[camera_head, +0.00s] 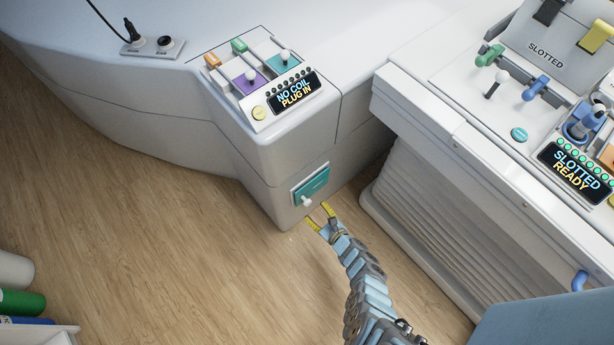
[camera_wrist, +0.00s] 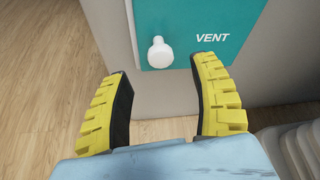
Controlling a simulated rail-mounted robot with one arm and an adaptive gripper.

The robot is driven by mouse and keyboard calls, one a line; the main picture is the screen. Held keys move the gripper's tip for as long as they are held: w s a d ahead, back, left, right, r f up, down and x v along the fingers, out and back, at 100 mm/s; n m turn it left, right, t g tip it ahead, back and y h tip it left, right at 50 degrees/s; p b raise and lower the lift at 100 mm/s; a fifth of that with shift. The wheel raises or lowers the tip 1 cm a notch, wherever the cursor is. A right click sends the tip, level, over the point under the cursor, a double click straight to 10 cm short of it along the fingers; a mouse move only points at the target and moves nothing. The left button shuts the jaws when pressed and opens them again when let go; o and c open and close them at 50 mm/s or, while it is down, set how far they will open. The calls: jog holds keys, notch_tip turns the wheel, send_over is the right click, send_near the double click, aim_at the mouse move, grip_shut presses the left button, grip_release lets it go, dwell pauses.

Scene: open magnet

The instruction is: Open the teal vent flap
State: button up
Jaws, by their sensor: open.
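The teal vent flap (camera_head: 313,186) is set low on the face of the white housing, in a pale frame. In the wrist view the flap (camera_wrist: 205,22) carries the word VENT and a white knob (camera_wrist: 160,53) near its lower left edge. The flap looks closed against its frame. The knob also shows in the head view (camera_head: 306,201). My gripper (camera_head: 318,214) is just below and in front of the flap. In the wrist view its yellow, dark-lined fingers (camera_wrist: 163,78) are spread apart with nothing between them. The knob lies beyond the gap between the fingertips, apart from both.
A control panel (camera_head: 262,84) with levers and a NO COIL PLUG IN display sits above the flap. A white table unit (camera_head: 470,140) with a SLOTTED READY display stands to the right. Wooden floor (camera_head: 180,220) is open to the left.

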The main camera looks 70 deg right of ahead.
aim_at(309, 204)
jog(key=b+x, duration=0.3)
jog(key=x, duration=0.4)
jog(key=shift+b, duration=0.35)
grip_shut()
